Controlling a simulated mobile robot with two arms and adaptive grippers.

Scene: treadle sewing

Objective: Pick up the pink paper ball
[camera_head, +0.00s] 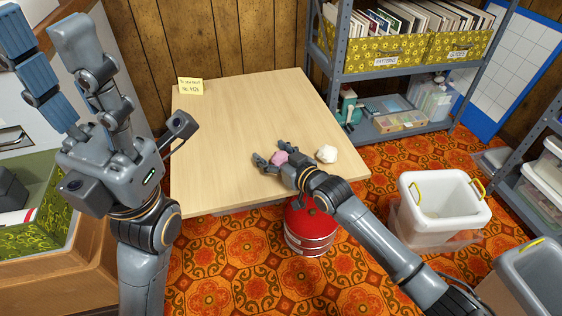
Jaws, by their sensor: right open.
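The pink paper ball (280,158) is on the light wooden table (235,110), near its front right part. My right gripper (271,153) is open, with its fingers low over the table around the ball. The fingers partly hide the ball, and I cannot tell whether they touch it. A white paper ball (327,154) lies on the table just right of the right gripper. My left gripper (118,85) is raised close to the camera at the left, fingers spread, open and empty.
A yellow note (190,87) is at the table's back left corner. A red round container (309,228) stands on the floor by the table's front edge. A white bin (440,198) stands at right. A grey shelf (395,133) is behind. Most of the tabletop is clear.

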